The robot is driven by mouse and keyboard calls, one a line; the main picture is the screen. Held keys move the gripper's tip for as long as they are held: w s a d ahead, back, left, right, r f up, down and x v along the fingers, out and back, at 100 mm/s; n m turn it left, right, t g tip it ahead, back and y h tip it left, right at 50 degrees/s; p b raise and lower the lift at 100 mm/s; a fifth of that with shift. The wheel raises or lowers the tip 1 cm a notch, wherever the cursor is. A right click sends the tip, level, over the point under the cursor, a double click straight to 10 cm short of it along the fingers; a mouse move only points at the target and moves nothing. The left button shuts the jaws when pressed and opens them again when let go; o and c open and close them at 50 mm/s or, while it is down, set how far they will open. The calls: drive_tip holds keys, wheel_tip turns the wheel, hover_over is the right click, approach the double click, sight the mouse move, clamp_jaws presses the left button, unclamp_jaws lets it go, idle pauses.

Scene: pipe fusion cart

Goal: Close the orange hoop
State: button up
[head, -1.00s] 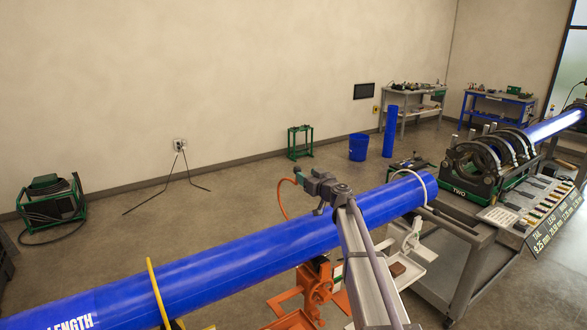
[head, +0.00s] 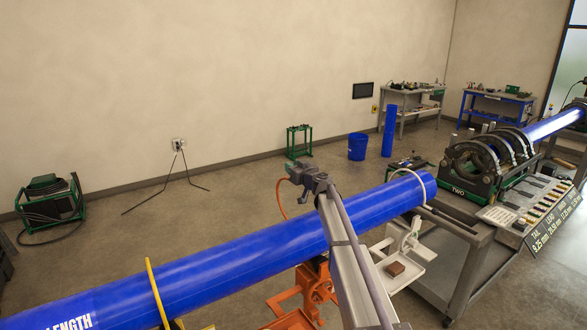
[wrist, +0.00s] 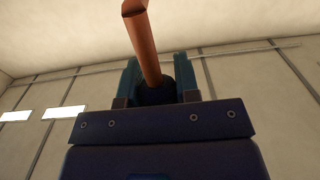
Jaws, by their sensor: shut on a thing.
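The orange hoop (head: 279,194) shows in the head view as a thin curved bar standing up behind the long blue pipe (head: 230,243). Its upper end meets my gripper (head: 291,169), which is above and behind the pipe. In the wrist view the hoop (wrist: 147,48) is an orange bar between the two fingers of my gripper (wrist: 158,85), running up from them. The gripper is shut on it. The hoop's lower part is hidden behind the pipe. An orange stand (head: 311,282) is under the pipe, partly hidden by my arm.
A yellow band (head: 156,288) and a pale hoop (head: 414,180) go around the pipe. A cart with a fusion machine (head: 478,165) stands to the right. A white tray with a brown block (head: 394,268) is beside my arm. The floor behind the pipe is mostly clear.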

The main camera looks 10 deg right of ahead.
clamp_jaws()
